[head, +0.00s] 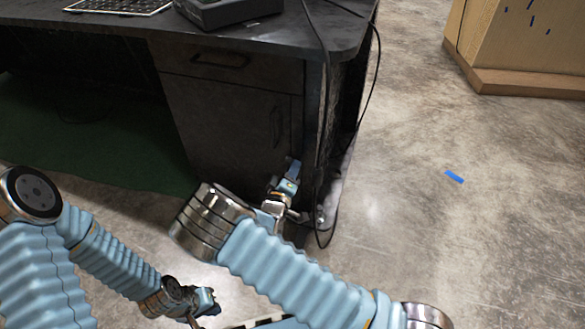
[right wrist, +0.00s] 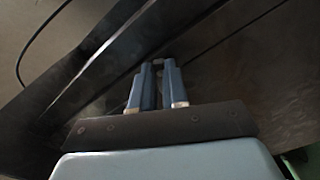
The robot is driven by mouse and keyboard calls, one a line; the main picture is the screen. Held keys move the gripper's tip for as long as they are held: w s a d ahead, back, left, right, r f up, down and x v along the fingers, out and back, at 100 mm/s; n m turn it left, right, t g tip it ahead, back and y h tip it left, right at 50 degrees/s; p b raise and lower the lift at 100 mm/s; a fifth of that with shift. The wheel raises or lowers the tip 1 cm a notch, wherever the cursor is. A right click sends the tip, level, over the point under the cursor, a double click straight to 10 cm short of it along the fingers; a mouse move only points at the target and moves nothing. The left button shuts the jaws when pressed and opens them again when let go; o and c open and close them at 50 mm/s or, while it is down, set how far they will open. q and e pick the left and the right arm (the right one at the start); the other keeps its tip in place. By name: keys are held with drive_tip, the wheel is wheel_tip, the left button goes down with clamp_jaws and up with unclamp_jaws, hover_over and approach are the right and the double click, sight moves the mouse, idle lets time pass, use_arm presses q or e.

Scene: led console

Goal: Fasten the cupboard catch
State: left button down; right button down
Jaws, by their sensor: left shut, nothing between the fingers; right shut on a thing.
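The dark cupboard door (head: 225,125) is under the desk and looks closed, with a dark upright handle (head: 276,125) near its right edge. My right gripper (head: 291,172) is at the cupboard's lower right edge, below that handle. In the right wrist view my right gripper (right wrist: 158,70) is shut with its blue fingers close together on a small part at the cupboard front, taken to be the catch. The fingers hide most of the catch, so its position cannot be told. My left gripper (head: 208,300) is low over the floor, shut and empty, away from the cupboard.
A drawer with a handle (head: 219,60) is above the door. Black cables (head: 374,80) hang from the desk top (head: 270,40) close to my right gripper.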

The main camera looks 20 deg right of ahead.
drive_tip(key=n+p, duration=0.1)
drive_tip(key=n, duration=0.4)
drive_tip(key=shift+a, duration=0.1)
drive_tip(key=shift+n, duration=0.4)
drive_tip(key=c, duration=1.1)
unclamp_jaws()
drive_tip(key=shift+c, duration=0.2)
drive_tip(key=v, duration=1.3)
drive_tip(key=shift+s+a+p, duration=0.2)
drive_tip(key=shift+s+p, duration=0.1)
drive_tip(key=shift+s, duration=0.05)
